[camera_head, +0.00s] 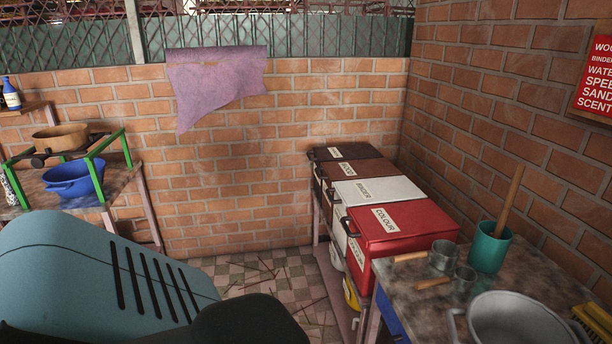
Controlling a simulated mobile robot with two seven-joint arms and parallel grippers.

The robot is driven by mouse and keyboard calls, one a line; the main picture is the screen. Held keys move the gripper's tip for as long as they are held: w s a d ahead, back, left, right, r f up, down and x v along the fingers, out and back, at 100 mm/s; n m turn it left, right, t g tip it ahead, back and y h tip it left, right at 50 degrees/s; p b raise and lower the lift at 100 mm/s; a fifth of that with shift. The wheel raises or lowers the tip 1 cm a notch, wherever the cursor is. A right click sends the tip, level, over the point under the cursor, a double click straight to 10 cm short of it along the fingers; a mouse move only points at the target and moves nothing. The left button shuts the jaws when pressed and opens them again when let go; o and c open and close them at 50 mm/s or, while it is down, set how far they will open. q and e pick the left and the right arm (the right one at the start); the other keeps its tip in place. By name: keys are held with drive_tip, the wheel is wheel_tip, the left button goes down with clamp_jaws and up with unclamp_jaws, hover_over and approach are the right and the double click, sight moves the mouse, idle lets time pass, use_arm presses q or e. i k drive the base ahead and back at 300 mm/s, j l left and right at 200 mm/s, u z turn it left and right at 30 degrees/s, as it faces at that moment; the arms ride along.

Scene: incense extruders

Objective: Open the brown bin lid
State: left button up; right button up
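A row of lidded bins runs along the right brick wall. The brown bin (352,169) is second from the far end, with a white label on its lid and a dark handle on its left side. Its lid looks shut. A darker brown or black bin (345,152) stands behind it, also shut. In front of it are a white bin (378,190) labelled BINDER and a red bin (418,222) labelled COLOUR, both shut. Neither gripper shows; only teal and black parts of my own body fill the lower left.
A table (400,290) at front right holds a metal pot (515,322), small metal cups, a teal cup (489,249) with a stick and a yellow brush. A left table holds a blue bowl (75,180). Tiled floor (265,272) with scattered sticks lies left of the bins.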

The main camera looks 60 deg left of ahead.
sight(376, 167)
drive_tip(key=u, duration=1.65)
